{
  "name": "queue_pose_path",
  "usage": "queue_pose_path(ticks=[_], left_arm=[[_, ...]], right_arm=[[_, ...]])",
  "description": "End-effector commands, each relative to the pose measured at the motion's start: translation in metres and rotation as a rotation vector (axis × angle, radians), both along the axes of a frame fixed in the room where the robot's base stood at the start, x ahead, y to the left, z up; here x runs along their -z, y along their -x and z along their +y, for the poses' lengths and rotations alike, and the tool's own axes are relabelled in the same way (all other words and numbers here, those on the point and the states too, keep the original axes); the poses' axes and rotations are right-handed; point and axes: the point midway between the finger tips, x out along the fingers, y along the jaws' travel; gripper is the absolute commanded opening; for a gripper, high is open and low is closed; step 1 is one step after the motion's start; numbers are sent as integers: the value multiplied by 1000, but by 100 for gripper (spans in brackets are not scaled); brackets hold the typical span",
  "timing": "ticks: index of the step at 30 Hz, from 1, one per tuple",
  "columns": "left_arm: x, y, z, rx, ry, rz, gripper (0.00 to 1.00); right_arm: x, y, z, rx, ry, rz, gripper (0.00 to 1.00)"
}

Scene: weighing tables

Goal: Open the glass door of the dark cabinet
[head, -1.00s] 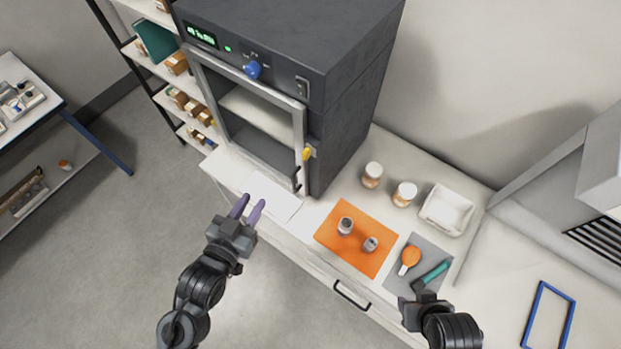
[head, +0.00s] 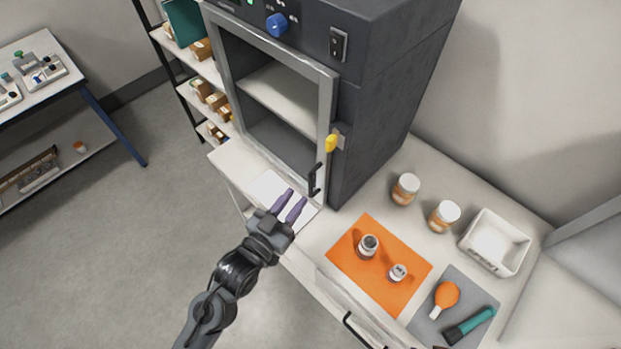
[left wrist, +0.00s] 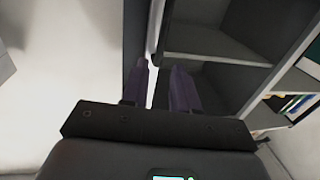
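The dark cabinet (head: 385,120) stands at the back of the bench. Its glass door has a grey frame (head: 277,50) and looks shut, with an inner shelf showing through. A dark vertical handle (head: 315,180) is at the frame's lower right, below a yellow latch (head: 331,143) at the door's right edge. My left gripper (head: 296,197) has two purple fingers, apart and empty, in front of the door's lower part, a little left of and below the handle. In the left wrist view the fingers (left wrist: 160,85) point at the cabinet front (left wrist: 215,60). My right gripper is out of view.
An orange mat (head: 345,262) with two small jars lies right of my left gripper. Two orange-labelled jars (head: 405,189) and a white tray (head: 497,240) stand behind it. A grey mat (head: 470,290) holds an orange-headed tool and a teal-handled one. Open floor lies left.

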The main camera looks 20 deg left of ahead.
Motion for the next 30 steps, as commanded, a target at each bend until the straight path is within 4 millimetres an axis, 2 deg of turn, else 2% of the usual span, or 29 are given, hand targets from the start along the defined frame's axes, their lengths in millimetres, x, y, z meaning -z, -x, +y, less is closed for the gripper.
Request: queue_pose_path(ticks=[6,13,19,28,30], left_arm=[[-1,-37,-7,-1,1,-2,29],[0,-64,-12,0,0,0,29],[1,-74,-15,0,0,1,29],[1,-75,-15,0,0,2,29],[1,-75,-15,0,0,2,18]], right_arm=[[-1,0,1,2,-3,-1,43],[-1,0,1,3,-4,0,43],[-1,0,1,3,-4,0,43],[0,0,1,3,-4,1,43],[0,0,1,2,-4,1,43]])
